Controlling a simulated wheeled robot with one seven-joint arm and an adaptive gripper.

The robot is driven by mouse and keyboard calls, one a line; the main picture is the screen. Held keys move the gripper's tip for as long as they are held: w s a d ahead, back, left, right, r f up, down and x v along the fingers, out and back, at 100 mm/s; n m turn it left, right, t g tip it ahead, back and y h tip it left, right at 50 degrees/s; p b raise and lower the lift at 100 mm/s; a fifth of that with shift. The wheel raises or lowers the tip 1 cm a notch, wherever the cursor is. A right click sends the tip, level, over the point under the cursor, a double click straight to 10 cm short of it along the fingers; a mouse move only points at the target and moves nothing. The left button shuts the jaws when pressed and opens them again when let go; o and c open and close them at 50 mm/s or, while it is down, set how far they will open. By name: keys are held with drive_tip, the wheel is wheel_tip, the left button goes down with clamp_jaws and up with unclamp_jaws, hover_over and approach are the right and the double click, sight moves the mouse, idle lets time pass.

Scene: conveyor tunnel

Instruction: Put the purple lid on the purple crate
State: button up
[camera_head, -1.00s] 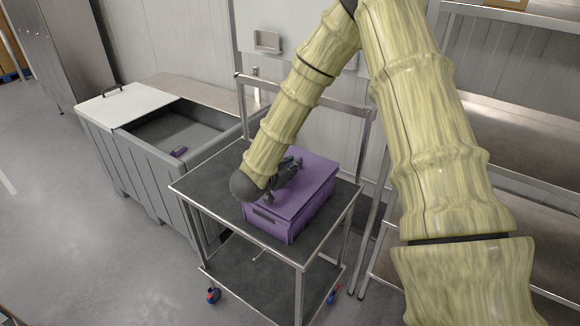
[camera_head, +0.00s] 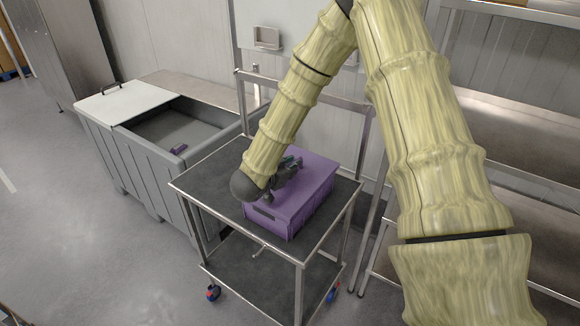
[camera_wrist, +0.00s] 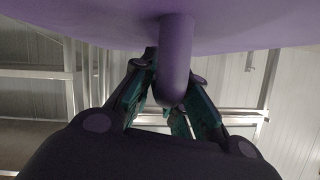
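The purple crate (camera_head: 272,222) stands on the upper shelf of a metal cart. The purple lid (camera_head: 314,172) is over the top of the crate and looks about level and lined up with it. Whether it is fully seated I cannot tell. My gripper (camera_head: 291,166) is low over the lid, with the arm hiding its left part. In the wrist view the lid's purple surface (camera_wrist: 90,25) fills the top, and its rounded handle (camera_wrist: 174,70) reaches between my fingers. The teal fingers are on either side of the handle; whether they press on it I cannot tell.
The cart's dark upper shelf (camera_head: 212,178) has free room left of the crate. Metal shelving (camera_head: 520,145) stands to the right.

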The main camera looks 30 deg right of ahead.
drive_tip(key=o, duration=0.4)
drive_tip(key=v, duration=1.2)
idle(0.3)
